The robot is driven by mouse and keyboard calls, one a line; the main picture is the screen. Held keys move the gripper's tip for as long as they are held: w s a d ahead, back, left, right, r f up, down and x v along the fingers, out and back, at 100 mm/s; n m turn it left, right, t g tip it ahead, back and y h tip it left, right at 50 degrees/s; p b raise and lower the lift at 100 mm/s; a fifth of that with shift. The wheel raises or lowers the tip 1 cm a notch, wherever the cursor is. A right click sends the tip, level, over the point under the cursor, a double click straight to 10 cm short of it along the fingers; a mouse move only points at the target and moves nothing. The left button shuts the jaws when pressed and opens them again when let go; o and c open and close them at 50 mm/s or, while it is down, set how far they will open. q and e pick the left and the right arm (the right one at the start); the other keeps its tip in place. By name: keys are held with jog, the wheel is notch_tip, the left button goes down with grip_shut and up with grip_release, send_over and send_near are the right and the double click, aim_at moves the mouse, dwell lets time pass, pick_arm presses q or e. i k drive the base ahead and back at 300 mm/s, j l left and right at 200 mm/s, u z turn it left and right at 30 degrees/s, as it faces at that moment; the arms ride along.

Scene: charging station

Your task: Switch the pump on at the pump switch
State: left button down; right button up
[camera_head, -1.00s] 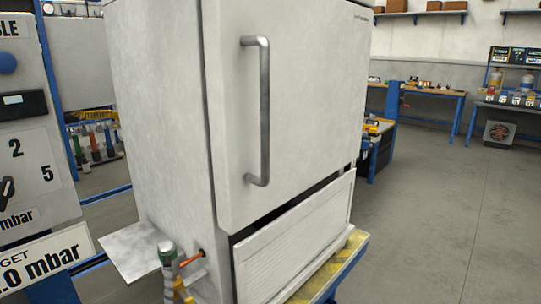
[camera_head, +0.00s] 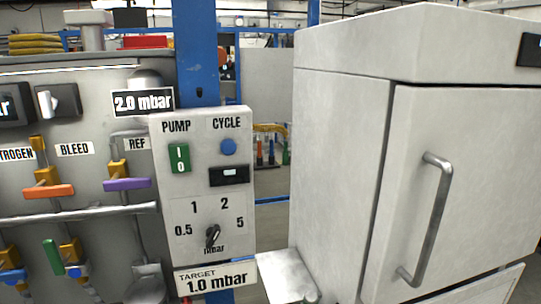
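The pump switch (camera_head: 179,158) is a green rocker marked I and O, under the word PUMP at the upper left of a light grey control box (camera_head: 240,185). I cannot tell from this view which side of the rocker is pressed. Beside it is a blue CYCLE button (camera_head: 228,147) above a small dark display (camera_head: 229,175). Below is a black rotary knob (camera_head: 212,236) among the marks 0.5, 1, 2 and 5 mbar. A plate (camera_head: 216,279) under the box reads TARGET 1.0 mbar. Neither of my grippers shows.
A white cabinet (camera_head: 340,160) with a metal handle (camera_head: 428,220) stands at the right. At the left, a grey panel carries valves with an orange handle (camera_head: 48,191), a purple handle (camera_head: 127,184) and a green handle (camera_head: 53,257). A blue post (camera_head: 198,50) rises behind the control box.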

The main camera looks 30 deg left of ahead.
aim_at(179, 154)
jog(key=u, duration=1.55)
